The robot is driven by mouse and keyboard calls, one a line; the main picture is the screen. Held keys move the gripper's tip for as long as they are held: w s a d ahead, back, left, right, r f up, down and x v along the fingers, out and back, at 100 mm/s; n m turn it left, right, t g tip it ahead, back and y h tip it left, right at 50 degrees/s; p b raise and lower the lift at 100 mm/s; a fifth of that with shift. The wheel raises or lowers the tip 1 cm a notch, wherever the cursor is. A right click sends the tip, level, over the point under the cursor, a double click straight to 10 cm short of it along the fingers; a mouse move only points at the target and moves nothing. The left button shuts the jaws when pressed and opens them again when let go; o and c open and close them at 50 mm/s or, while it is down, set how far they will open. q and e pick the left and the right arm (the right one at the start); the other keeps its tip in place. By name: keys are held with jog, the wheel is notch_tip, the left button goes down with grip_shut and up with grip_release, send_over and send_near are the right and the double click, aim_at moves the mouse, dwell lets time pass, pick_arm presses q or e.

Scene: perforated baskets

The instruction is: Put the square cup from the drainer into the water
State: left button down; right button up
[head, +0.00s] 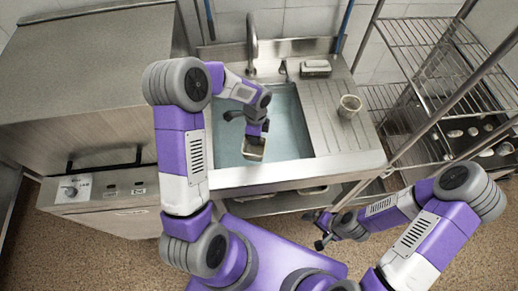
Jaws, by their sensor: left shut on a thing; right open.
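A small square cup (253,150), pale with a darker inside, is at my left gripper (256,137), over the front part of the water-filled sink (289,122). The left gripper points down and is shut on the cup's upper edge. I cannot tell whether the cup's bottom touches the water. The arm hides part of the basin's left side. My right gripper (322,232) is open and empty, low in front of the counter, away from the sink. The ribbed drainer (331,129) lies right of the basin.
A round perforated basket (349,106) stands on the drainer. A wire rack (435,45) stands on the right, and a steel-topped unit (90,60) stands on the left.

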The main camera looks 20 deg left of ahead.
pick_arm(q)
jog(key=a+f+m+b, duration=0.1)
jog(key=f+m+b, duration=0.1)
jog(key=f, duration=0.3)
jog(key=w+a+f+m+b, duration=0.1)
jog(key=f+m+b, duration=0.1)
jog(key=f+m, duration=0.2)
jog(key=w+a+f+m+y+b, duration=0.1)
jog(key=a+f+m+b, duration=0.1)
jog(key=f, duration=0.5)
jog(key=shift+w+f+m, duration=0.1)
jog(key=shift+f+m, duration=0.05)
jog(key=shift+m, duration=0.75)
jog(key=shift+f+b, duration=0.6)
jog(key=shift+f, duration=1.7)
jog(key=shift+r, duration=0.1)
jog(key=c, duration=1.7)
grip_release()
jog(key=shift+f, duration=0.2)
jog(key=o, duration=0.4)
jog(key=shift+o, duration=0.2)
